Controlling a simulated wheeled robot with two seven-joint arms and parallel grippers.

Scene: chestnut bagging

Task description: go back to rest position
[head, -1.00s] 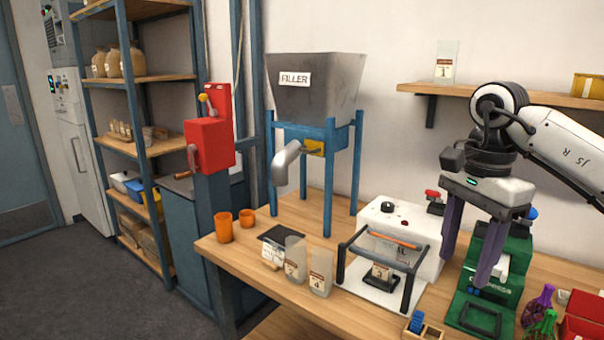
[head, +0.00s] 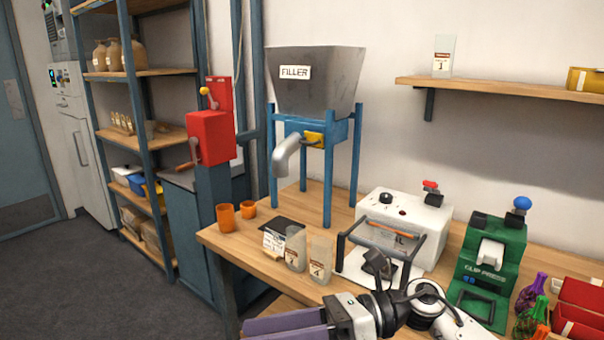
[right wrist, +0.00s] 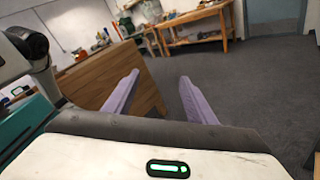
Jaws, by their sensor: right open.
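My right gripper (head: 250,333) is low at the bottom edge of the head view, in front of the wooden workbench (head: 222,247). Its purple fingers point left and are partly cut off by the frame. In the right wrist view my right gripper (right wrist: 160,76) has its two fingers well apart with nothing between them. My left gripper is in neither view.
On the bench stand the filler (head: 315,85), orange cups (head: 225,218), two clear bags (head: 320,260), a white sealer (head: 405,225) and the green clip press (head: 490,265). A shelf (head: 490,88) holds another bag (head: 444,55). Open floor (right wrist: 245,75) shows in the right wrist view.

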